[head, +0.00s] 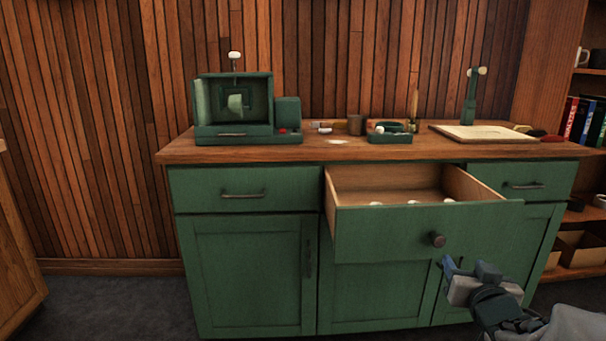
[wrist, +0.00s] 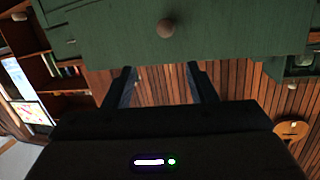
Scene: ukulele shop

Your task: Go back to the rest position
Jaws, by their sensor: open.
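My gripper (head: 462,269) is at the lower right in the head view, just in front of and below the round knob (head: 437,239) of the pulled-out middle drawer (head: 400,232). The gripper is open and empty, apart from the knob. In the wrist view its two fingers (wrist: 161,88) stand apart at the centre. The knob (wrist: 165,28) and the green drawer front (wrist: 230,28) show above them. Several small white things (head: 448,200) lie inside the drawer, mostly hidden by its front.
The drawer sticks out from the green cabinet (head: 245,265). On the wooden top (head: 250,153) stand a green machine (head: 235,105), a small green tray (head: 390,137), a pale board (head: 487,133) and a green stand (head: 470,100). A bookshelf (head: 560,55) is at the right. Dark floor (head: 100,305) lies clear at left.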

